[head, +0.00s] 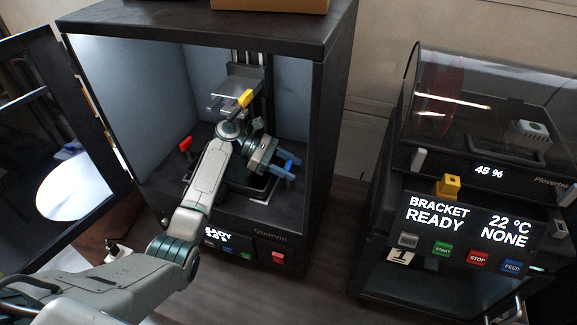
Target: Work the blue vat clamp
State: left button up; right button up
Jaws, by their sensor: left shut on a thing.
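The blue vat clamp (289,163) is inside the open printer cabinet, at the right side of the vat area. My left arm reaches in through the open front, and my left gripper (283,170) is shut on the clamp. The fingers hide part of it. A red clamp (185,144) sits on the opposite, left side. The vat between them is mostly hidden behind my arm. A yellow lever (245,98) is above, on the build-platform carriage (237,86).
The cabinet door (62,150) stands open at the left. The cabinet's right wall (325,130) is close beside the gripper. A second printer (480,160) with a lit screen reading "BRACKET READY" stands at the right. A cardboard box (270,5) is on top of the cabinet.

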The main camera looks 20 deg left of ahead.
pick_arm(q)
jog(key=o, duration=1)
jog(key=a+b, duration=0.2)
jog(key=a, duration=0.3)
jog(key=a+r+b, duration=0.1)
jog(key=a+b, duration=0.2)
jog(key=a, duration=0.2)
jog(key=a+b, duration=0.2)
jog(key=a, duration=0.4)
jog(key=shift+s+r, duration=0.2)
jog(key=shift+r, duration=0.1)
jog(key=shift+a+r, duration=0.1)
jog(key=shift+a, duration=0.25)
jog(key=shift+s, duration=0.1)
